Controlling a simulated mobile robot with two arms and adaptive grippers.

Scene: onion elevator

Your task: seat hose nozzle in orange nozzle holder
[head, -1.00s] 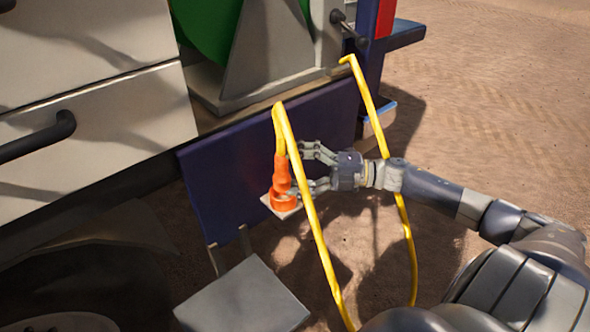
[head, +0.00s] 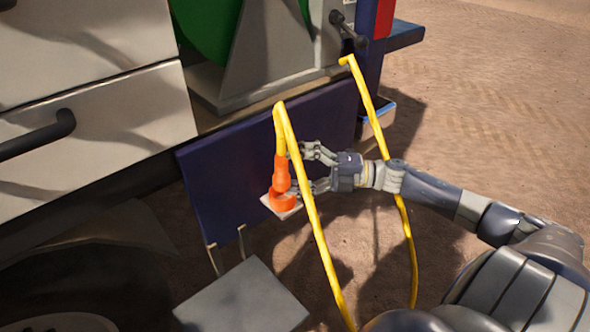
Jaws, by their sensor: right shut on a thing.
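The orange hose nozzle (head: 281,172) hangs upright at the end of the yellow hose (head: 307,205). The orange nozzle holder (head: 283,202) is a short ring on a small pale plate in front of the dark blue panel. The nozzle's lower end is at the holder's top; I cannot tell how deep it sits. My right gripper (head: 298,168) comes from the right, behind a hose strand, and is shut on the nozzle. The strand partly hides its fingers. My left gripper is out of view.
The dark blue panel (head: 231,165) stands behind the holder. A grey plate (head: 243,297) is below it. A drawer cabinet (head: 95,135) is at the left. The green reel (head: 206,30) and a crank handle (head: 350,31) are above. Open sandy ground lies to the right.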

